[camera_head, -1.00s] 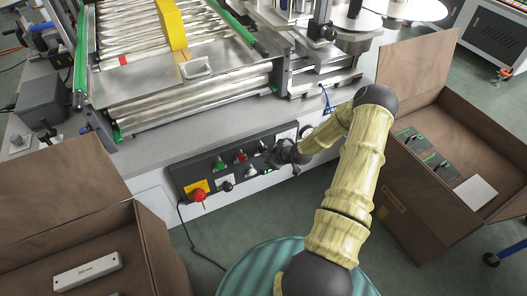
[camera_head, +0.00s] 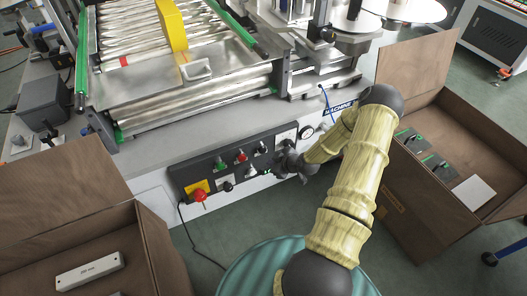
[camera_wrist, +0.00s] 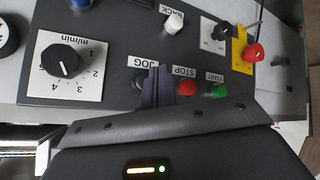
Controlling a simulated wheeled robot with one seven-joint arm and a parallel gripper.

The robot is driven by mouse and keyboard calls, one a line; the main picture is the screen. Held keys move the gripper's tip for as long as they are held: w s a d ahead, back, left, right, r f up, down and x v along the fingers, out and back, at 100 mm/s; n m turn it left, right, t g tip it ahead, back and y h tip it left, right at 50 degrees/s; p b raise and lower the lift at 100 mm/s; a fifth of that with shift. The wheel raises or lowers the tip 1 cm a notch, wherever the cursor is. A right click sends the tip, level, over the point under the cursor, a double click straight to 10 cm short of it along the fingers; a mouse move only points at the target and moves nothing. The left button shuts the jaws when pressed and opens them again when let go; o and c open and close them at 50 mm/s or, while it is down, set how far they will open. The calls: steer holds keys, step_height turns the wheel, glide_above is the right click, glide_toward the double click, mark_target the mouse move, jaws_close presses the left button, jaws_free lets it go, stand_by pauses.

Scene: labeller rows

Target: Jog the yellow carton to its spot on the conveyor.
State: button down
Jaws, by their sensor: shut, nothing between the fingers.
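The yellow carton (camera_head: 172,27) stands on the roller conveyor (camera_head: 125,38). A red mark (camera_head: 124,61) lies on the rollers to its left; I cannot tell whether this is its spot. My gripper (camera_head: 275,166) is at the control panel (camera_head: 190,172) on the machine's front. In the wrist view my shut, empty fingers (camera_wrist: 159,72) stand in front of the panel between the JOG label (camera_wrist: 138,61) and the STOP label. They partly cover a dark button (camera_wrist: 138,84) beside JOG; whether they touch it is unclear.
Close to my fingers are a red STOP button (camera_wrist: 187,88), a green START button (camera_wrist: 219,91) and a white BACK button (camera_wrist: 174,23). A speed dial (camera_wrist: 63,62) and a red emergency stop (camera_wrist: 254,52) flank them. Open cardboard boxes stand left (camera_head: 150,245) and right (camera_head: 455,115).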

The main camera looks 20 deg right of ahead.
mark_target(263, 151)
steer(key=shift+s, duration=1.05)
stand_by(3.0)
steer(key=s+m+b, duration=0.1)
steer(key=m, duration=0.5)
steer(key=s+m+b, duration=0.1)
steer(key=m, duration=0.5)
steer(key=s+m+y+b, duration=0.1)
steer(key=m, duration=0.5)
steer(key=shift+s+d+f+b, duration=0.1)
steer(key=shift+s+d+b, duration=0.15)
steer(key=shift+s+b, duration=0.15)
steer(key=shift+w, duration=0.1)
steer(key=w+b, duration=0.1)
steer(key=w, duration=0.7)
steer(key=shift+w, duration=0.35)
steer(key=shift+a+b, duration=0.1)
steer(key=shift+b, duration=0.2)
